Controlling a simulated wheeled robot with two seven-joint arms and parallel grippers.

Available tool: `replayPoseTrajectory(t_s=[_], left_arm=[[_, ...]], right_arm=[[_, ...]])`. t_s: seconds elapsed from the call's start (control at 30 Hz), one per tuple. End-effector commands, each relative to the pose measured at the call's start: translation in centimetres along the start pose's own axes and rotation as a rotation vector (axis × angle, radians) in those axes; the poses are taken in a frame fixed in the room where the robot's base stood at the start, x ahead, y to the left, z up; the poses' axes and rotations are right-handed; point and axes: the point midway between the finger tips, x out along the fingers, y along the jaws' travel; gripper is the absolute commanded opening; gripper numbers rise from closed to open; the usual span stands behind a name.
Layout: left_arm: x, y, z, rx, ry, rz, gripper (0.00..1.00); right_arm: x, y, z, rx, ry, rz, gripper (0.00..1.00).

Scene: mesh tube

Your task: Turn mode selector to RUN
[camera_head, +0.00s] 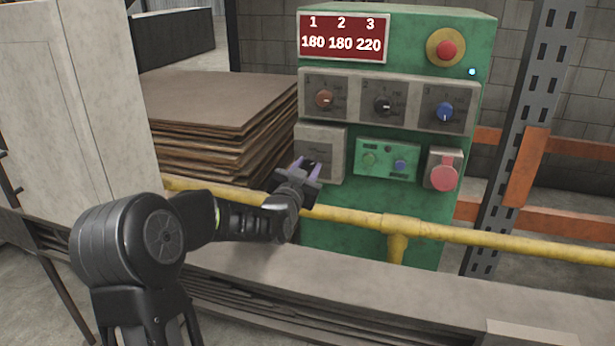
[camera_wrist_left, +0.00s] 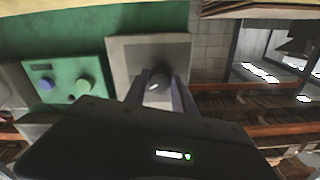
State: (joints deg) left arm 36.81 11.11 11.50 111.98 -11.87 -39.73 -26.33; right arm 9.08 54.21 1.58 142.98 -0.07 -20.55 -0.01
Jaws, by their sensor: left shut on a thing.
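The green control cabinet (camera_head: 395,212) stands beyond the yellow rail. The mode selector's grey square plate (camera_head: 332,140) is at its lower left, and my left gripper hides most of the knob in the head view. In the left wrist view the dark round selector knob (camera_wrist_left: 158,82) sits on its grey plate (camera_wrist_left: 120,52), with a small light mark on it. My left gripper (camera_head: 308,167) reaches over the rail to the plate; in the left wrist view its two fingers (camera_wrist_left: 160,92) are on either side of the knob, shut on it. The label on the plate is too small to read. My right gripper is not seen.
Three dial knobs, orange (camera_head: 324,99), black (camera_head: 382,105) and blue (camera_head: 445,112), sit above. A red emergency button (camera_head: 446,50), a green button panel (camera_head: 387,160) and a red round switch (camera_head: 443,177) are nearby. The yellow rail (camera_head: 440,232) crosses in front. Stacked boards (camera_head: 215,100) stand left.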

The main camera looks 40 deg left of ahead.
Motion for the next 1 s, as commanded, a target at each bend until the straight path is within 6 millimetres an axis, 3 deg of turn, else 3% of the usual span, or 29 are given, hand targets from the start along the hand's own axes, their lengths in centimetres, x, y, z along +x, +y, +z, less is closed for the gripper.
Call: replayPoseTrajectory(t_s=[0.1, 0.4, 0.7, 1.0], left_arm=[[0.0, 0.1, 0.4, 0.097, 0.004, -0.001, 0.0], [0.0, 0.0, 0.2, 0.346, 0.003, -0.001, 0.0], [0.0, -0.1, 0.1, 0.5, 0.001, -0.001, 0.0], [0.0, -0.1, 0.0, 0.536, 0.0, -0.001, 0.0]], right_arm=[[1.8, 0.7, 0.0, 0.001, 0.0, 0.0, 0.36], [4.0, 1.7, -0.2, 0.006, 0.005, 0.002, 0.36], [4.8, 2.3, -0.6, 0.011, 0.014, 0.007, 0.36], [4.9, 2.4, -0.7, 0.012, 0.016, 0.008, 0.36]])
